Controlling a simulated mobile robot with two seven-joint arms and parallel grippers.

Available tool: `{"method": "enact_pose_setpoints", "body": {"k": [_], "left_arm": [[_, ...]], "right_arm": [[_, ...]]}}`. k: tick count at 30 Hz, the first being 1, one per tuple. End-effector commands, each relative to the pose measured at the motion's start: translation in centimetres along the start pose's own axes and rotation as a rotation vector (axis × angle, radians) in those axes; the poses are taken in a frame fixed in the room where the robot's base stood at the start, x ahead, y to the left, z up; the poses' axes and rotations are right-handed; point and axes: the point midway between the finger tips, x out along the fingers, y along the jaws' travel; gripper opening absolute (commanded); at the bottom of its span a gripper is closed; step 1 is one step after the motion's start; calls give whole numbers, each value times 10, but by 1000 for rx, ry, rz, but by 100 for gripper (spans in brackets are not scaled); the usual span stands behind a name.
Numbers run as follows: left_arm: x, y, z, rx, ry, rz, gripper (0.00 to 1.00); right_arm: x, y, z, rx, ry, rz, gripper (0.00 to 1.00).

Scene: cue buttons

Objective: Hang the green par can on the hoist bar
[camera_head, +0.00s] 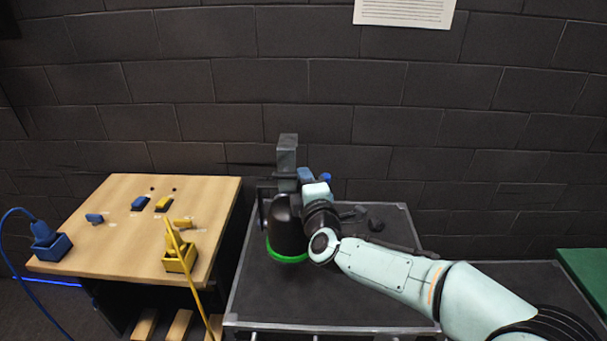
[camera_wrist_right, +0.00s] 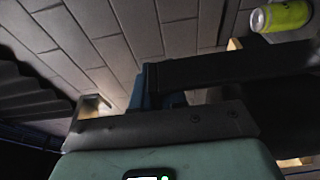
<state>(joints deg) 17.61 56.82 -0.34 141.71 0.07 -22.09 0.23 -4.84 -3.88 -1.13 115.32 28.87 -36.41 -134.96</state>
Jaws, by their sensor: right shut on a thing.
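The green par can (camera_head: 284,228), a black lamp body with a bright green ring around its lower rim, is upright over the black case top, lens end down. I cannot tell whether it touches the case. A grey block (camera_head: 287,156), which looks like its clamp, stands above it. My right gripper (camera_head: 292,184) is at the par can's upper part, shut on it; the fingertips are largely hidden. In the right wrist view a dark bar (camera_wrist_right: 220,68) and a grey plate (camera_wrist_right: 160,128) fill the near field. I cannot make out a hoist bar. My left gripper is not in view.
The black case (camera_head: 330,303) has metal edges, with small dark items (camera_head: 376,225) on it. A wooden table (camera_head: 118,235) at left holds blue and yellow connectors with cables. A green surface (camera_head: 585,275) is at right. A yellow-green can (camera_wrist_right: 282,16) shows in the wrist view.

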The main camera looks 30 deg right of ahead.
Motion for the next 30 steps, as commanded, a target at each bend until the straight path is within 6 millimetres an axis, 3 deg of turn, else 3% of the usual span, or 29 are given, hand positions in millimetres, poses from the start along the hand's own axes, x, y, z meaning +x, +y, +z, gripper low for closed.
{"method": "enact_pose_setpoints", "body": {"k": [1, 10, 20, 30], "left_arm": [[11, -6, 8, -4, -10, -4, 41], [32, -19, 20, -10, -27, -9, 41], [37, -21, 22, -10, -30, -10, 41], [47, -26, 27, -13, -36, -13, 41]], "right_arm": [[-1, -16, 1, 0, -2, 2, 0], [0, -75, 0, 2, -1, 6, 0], [0, -95, 1, 4, -2, 13, 0], [0, -135, 1, 3, -1, 10, 0]]}}
